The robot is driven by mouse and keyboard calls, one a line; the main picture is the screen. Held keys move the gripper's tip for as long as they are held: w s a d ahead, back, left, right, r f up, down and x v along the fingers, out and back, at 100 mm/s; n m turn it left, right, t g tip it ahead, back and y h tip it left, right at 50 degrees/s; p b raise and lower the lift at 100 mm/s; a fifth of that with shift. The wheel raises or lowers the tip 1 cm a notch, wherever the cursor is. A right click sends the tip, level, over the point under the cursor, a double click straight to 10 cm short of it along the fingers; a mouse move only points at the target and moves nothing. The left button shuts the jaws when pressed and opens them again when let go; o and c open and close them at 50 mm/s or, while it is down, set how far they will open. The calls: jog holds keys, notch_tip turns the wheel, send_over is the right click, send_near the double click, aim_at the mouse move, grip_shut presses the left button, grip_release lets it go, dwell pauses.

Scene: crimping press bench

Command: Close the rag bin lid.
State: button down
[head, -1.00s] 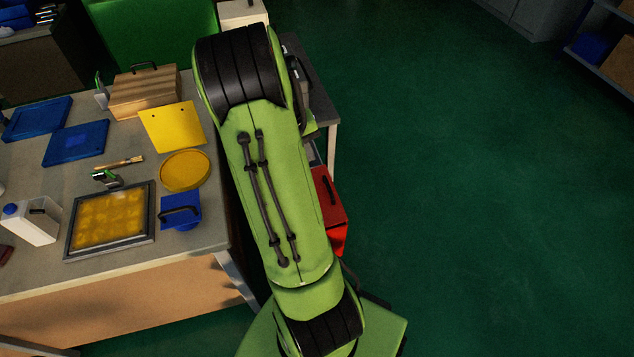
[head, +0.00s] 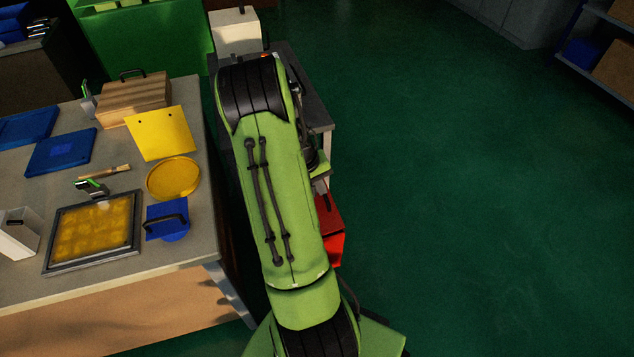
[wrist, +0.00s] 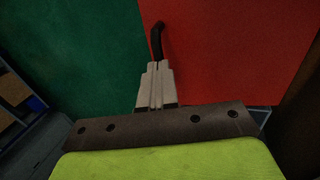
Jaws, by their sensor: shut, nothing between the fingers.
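The red rag bin (head: 334,250) stands on the floor right of the bench, partly hidden behind my arm in the head view. A dark handle shows on its top. In the wrist view a broad red panel (wrist: 225,55) of the bin fills the upper right, with a black curved handle (wrist: 157,38) at its left edge. My gripper (wrist: 156,68) is shut and empty, its fingertips just at the near end of the handle. I cannot tell whether they touch it. How far the lid stands open is not clear from these views.
A workbench (head: 190,255) on the left holds a framed yellow tray (head: 92,235), a blue handled item (head: 168,220), a yellow disc (head: 173,178) and a wooden box (head: 135,98). A dark low table stands behind my arm. Green floor (head: 460,200) is clear to the right.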

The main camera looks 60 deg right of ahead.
jog(key=shift+b+x, duration=0.9)
jog(key=shift+x, duration=0.3)
jog(key=shift+s+r, duration=0.1)
jog(key=shift+s, duration=0.05)
jog(key=shift+d, duration=0.1)
jog(key=s+d+p+v, duration=0.1)
jog(key=p+v, duration=0.5)
jog(key=v, duration=0.8)
jog(key=shift+r, duration=0.25)
jog(key=shift+s+d, duration=0.1)
